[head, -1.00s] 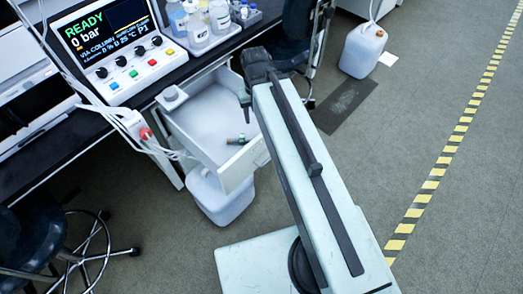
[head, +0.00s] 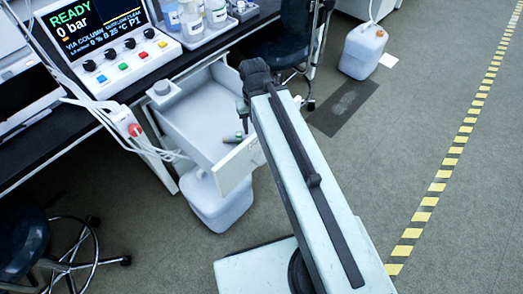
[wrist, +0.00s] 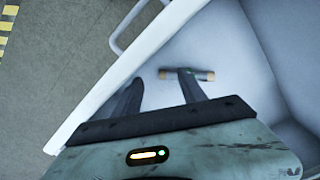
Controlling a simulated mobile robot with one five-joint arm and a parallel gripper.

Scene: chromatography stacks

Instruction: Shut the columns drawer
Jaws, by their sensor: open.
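The drawer (head: 240,168) stands pulled out from under the bench, white, with its front panel facing the open floor. In the wrist view its front panel (wrist: 95,108) runs diagonally, with a handle (wrist: 128,32) on its outer side. A small dark and brass column (wrist: 203,75) lies on the drawer floor; it also shows in the head view (head: 233,138). My gripper (wrist: 160,85) is open and empty, above the drawer just inside the front panel. The arm hides part of the drawer's right side in the head view. Whether a finger touches the panel cannot be told.
A white canister (head: 222,205) stands on the floor under the drawer. A black stool (head: 20,240) is at lower left, and a dark chair (head: 290,40) stands behind my arm. Cables hang left of the drawer. The floor toward the striped tape (head: 430,200) is clear.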

